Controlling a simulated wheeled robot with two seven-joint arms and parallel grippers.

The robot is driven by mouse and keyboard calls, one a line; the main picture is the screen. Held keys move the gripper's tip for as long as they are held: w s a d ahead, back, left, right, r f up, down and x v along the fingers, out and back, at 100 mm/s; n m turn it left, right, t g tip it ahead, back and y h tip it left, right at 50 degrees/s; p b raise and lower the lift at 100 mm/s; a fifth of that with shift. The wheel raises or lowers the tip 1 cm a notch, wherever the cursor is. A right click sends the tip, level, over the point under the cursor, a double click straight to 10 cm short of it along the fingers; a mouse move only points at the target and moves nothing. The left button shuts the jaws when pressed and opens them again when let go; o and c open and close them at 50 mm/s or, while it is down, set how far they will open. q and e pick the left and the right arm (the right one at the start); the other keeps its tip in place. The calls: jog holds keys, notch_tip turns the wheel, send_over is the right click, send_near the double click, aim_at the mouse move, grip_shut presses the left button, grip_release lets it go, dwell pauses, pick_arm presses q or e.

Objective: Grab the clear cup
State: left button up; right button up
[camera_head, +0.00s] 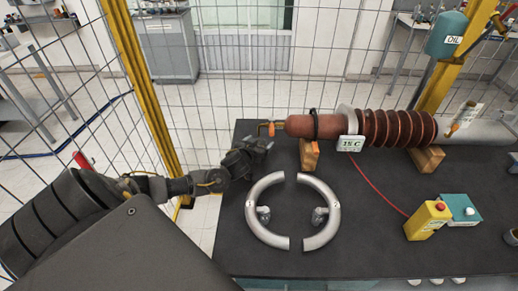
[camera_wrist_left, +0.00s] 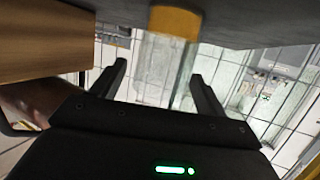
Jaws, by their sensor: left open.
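The clear cup (camera_wrist_left: 168,75) shows in the left wrist view, which looks upside down. It is a see-through cylinder with an amber band at its end by the dark tabletop. My left gripper (camera_wrist_left: 158,70) is open, with one finger on each side of the cup in the picture. I cannot tell whether the fingers touch it or how far away it is. In the head view my left gripper (camera_head: 258,149) is at the table's far left corner, just below the red bushing's tip. The cup cannot be made out there. My right gripper is not in view.
The dark table (camera_head: 370,250) carries two silver half rings (camera_head: 323,215), a yellow box (camera_head: 427,220) with a red button and a teal box (camera_head: 459,208). The red ribbed bushing (camera_head: 398,128) rests on wooden blocks (camera_head: 309,155) along the back. Wire fencing stands behind.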

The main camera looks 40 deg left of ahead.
pick_arm(q)
jog(key=shift+x, duration=0.75)
jog(key=c, duration=1)
jog(key=shift+c, duration=0.2)
jog(key=shift+r, duration=0.15)
